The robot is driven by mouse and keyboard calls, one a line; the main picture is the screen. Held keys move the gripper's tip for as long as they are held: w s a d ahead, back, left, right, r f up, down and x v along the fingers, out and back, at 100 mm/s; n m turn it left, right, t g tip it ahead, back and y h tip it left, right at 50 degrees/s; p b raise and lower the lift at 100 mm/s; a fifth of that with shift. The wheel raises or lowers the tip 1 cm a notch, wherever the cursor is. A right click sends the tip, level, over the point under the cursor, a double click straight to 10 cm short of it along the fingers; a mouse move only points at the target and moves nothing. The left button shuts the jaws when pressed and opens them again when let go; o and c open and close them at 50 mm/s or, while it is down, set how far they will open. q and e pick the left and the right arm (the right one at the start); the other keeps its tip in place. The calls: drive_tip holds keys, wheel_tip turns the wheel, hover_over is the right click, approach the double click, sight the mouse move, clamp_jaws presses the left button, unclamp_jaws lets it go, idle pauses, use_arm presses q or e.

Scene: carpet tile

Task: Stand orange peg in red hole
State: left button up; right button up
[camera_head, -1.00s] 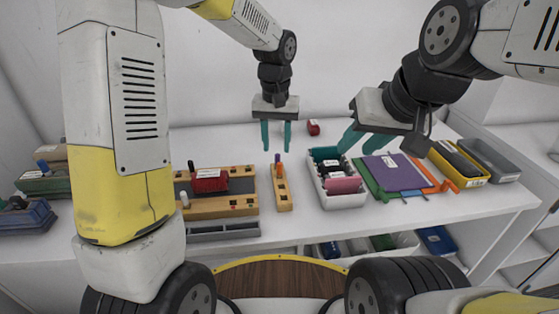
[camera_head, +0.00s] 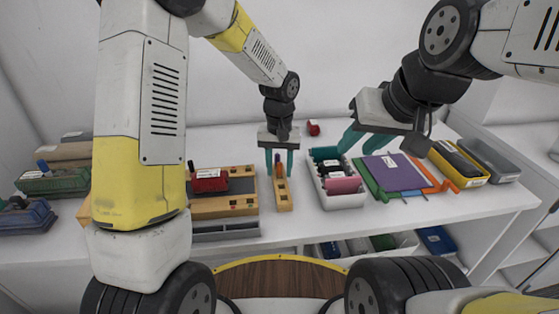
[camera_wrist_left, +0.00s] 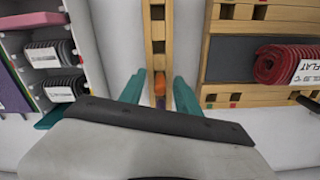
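An orange peg with a purple end (camera_wrist_left: 159,90) stands in a narrow wooden strip (camera_head: 283,197) with holes. My left gripper (camera_head: 279,163) is open above the strip, fingers pointing down. In the left wrist view its teal fingers (camera_wrist_left: 158,94) lie on either side of the peg, apart from it. A wider wooden block (camera_head: 236,207) with several holes and small colour marks lies left of the strip. A red mark (camera_wrist_left: 237,97) shows on this block in the left wrist view; I cannot tell which hole it belongs to. My right gripper (camera_head: 361,143) is open and empty.
A red labelled roll (camera_head: 210,180) lies on the wider block. A white bin (camera_head: 345,200) with rolls stands right of the strip, with a purple board (camera_head: 395,172) beyond it. A small red object (camera_head: 313,128) is at the back.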

use_arm(q)
clamp_jaws()
